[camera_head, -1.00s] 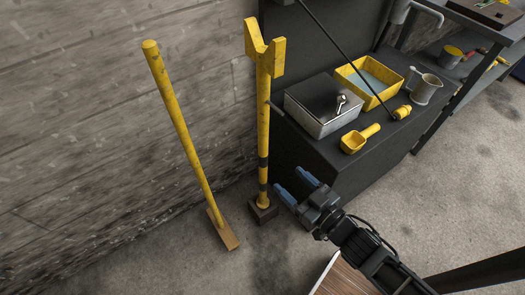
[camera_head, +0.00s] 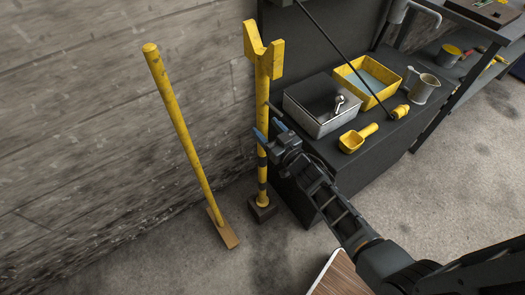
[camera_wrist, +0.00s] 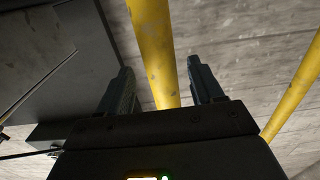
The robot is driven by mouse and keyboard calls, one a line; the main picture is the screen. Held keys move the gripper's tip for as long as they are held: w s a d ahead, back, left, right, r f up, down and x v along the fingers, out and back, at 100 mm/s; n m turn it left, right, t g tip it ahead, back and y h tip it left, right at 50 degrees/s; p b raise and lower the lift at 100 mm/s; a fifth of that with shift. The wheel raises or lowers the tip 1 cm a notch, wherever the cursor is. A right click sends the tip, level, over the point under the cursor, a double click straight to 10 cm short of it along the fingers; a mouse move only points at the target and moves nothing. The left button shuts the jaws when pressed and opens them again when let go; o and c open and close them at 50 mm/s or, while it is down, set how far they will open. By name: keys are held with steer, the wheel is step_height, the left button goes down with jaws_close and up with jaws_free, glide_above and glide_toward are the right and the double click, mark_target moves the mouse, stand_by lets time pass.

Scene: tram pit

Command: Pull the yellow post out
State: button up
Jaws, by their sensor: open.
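The yellow post (camera_head: 263,95) stands upright with a forked top and dark bands low down. Its foot is in a dark block (camera_head: 262,210) on the floor. My gripper (camera_head: 269,131) is at the post's mid-height, just above the dark bands, with its blue-grey fingers apart. In the wrist view, the post (camera_wrist: 155,48) runs between the two open fingers of my gripper (camera_wrist: 163,85). I cannot tell how deep it sits between them or whether either finger touches it.
A yellow pole (camera_head: 180,125) with a flat brown foot leans at the wall, left of the post. It also shows at the right of the wrist view (camera_wrist: 293,92).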

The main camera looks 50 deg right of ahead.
steer(key=shift+x, duration=1.5)
steer(key=shift+r, duration=0.1)
jaws_close()
steer(key=shift+r, duration=0.2)
